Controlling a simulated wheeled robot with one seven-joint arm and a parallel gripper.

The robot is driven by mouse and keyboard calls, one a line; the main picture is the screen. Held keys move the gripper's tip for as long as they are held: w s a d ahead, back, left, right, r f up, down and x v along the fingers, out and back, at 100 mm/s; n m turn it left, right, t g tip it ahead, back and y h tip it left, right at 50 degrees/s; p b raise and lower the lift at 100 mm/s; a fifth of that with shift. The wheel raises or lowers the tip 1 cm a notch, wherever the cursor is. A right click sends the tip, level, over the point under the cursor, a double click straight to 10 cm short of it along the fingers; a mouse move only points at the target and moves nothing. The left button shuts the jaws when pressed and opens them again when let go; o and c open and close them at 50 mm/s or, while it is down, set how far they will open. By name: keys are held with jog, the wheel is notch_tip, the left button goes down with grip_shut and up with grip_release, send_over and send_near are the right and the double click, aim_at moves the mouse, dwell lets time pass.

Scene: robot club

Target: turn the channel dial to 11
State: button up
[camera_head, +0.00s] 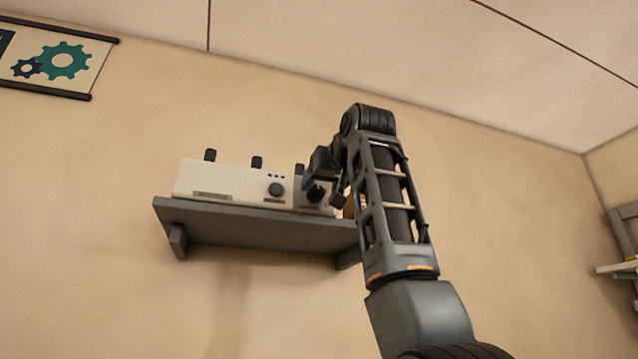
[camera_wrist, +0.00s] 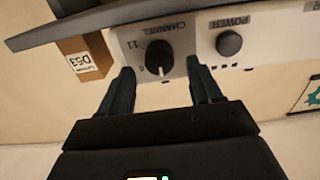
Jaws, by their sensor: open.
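The channel dial (camera_wrist: 159,55) is a round black knob on the cream front panel, under an upside-down CHANNEL label in the wrist view. A pale pointer mark shows at its lower edge there. The number 11 is printed beside the dial, and another digit sits at its lower left. My gripper (camera_wrist: 161,68) is open, with one finger on each side of the dial; I cannot tell whether either touches it. In the head view my gripper (camera_head: 323,191) is at the panel's right end and partly hides the dial (camera_head: 314,195).
The cream unit (camera_head: 225,181) stands on a grey wall shelf (camera_head: 250,228), with black posts on top. A round POWER knob (camera_wrist: 229,43) is close beside my right finger in the wrist view.

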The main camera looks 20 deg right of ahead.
aim_at(316, 193)
jog(key=shift+w+p, duration=0.35)
jog(key=shift+w, duration=1)
jog(key=shift+c, duration=0.4)
jog(key=c, duration=1)
jog(key=shift+o, duration=0.2)
